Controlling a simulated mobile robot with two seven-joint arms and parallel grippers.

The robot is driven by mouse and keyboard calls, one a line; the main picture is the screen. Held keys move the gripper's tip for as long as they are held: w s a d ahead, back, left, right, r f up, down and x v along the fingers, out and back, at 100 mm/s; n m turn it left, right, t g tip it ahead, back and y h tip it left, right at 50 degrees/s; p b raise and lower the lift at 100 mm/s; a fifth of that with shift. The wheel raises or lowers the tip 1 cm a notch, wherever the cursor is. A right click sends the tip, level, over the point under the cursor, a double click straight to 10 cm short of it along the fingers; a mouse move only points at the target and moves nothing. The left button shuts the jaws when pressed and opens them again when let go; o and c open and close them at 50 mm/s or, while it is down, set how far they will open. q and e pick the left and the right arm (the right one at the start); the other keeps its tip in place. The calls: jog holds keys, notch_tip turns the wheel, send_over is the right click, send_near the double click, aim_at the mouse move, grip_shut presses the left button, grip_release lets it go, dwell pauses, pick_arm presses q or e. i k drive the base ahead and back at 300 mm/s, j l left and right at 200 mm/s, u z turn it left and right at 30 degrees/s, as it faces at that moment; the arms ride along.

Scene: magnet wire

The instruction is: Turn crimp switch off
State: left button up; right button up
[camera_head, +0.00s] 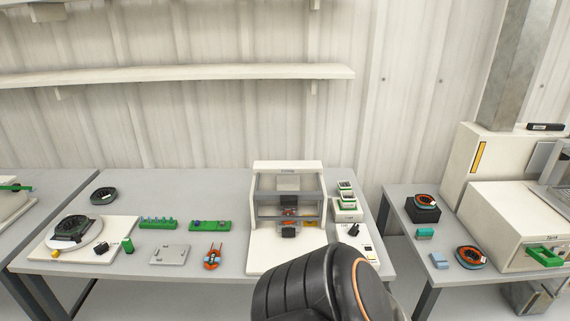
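The white crimp machine (262,255) stands on the right part of the middle table. Its front is a clear guarded frame, with small dark and orange parts inside. A pale control box with a black switch knob (354,230) sits just right of the machine. The knob is too small to tell its setting. One of my dark arm links fills the bottom centre, in front of the machine's base and close below the control box. Neither of my grippers shows in this view.
The grey table (225,193) holds a turntable fixture (103,243), green racks (210,226), a grey plate (170,254) and red-orange pliers (213,257). A small stack of green-edged trays (346,202) stands behind the knob. A right-hand table holds coils and a white oven-like box (505,222).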

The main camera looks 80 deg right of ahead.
aim_at(354, 230)
jog(key=z, duration=3.15)
jog(key=u, duration=0.4)
jog(key=l+u, duration=0.2)
jog(key=u, duration=0.15)
jog(key=i+l+u, duration=0.1)
jog(key=u, duration=0.3)
jog(key=l+u, duration=0.85)
jog(key=l, duration=0.35)
jog(key=k, duration=0.05)
